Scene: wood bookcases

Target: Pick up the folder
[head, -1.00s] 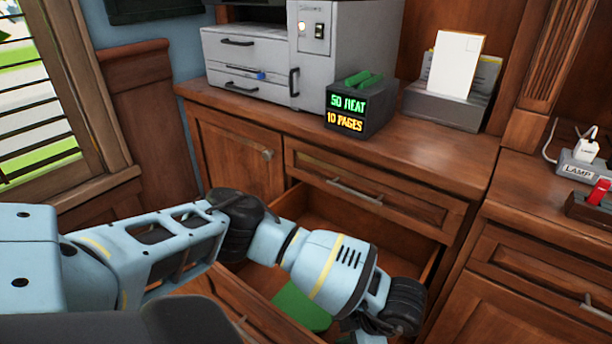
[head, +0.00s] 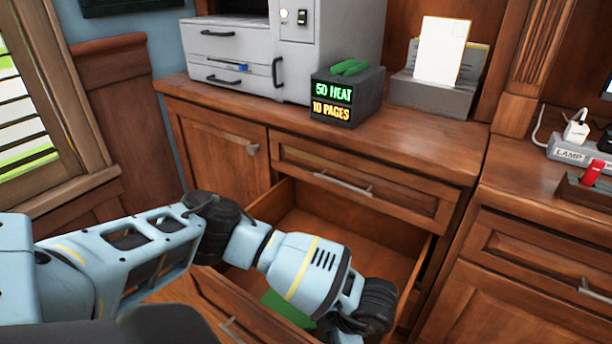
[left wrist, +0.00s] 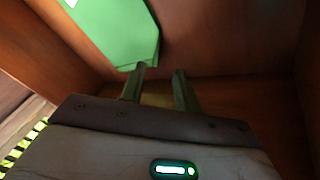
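The green folder (head: 288,309) is inside the open wooden drawer (head: 345,240), toward its front. My left wrist hides part of it in the head view. In the left wrist view the folder (left wrist: 118,32) leans at the upper left, with a white patch near the top edge. My left gripper (left wrist: 160,70) reaches down into the drawer with its two fingers apart and nothing held between them. The folder's lower corner is close to the left fingertip; I cannot tell whether they touch. In the head view the fingers are mostly hidden. My right gripper is not in view.
Above the drawer is a closed drawer (head: 365,182) with a metal handle. On the counter stand a grey printer (head: 235,58), a dark box with lit text (head: 347,98) and a grey letter holder (head: 435,96). Drawer walls stand close around the gripper.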

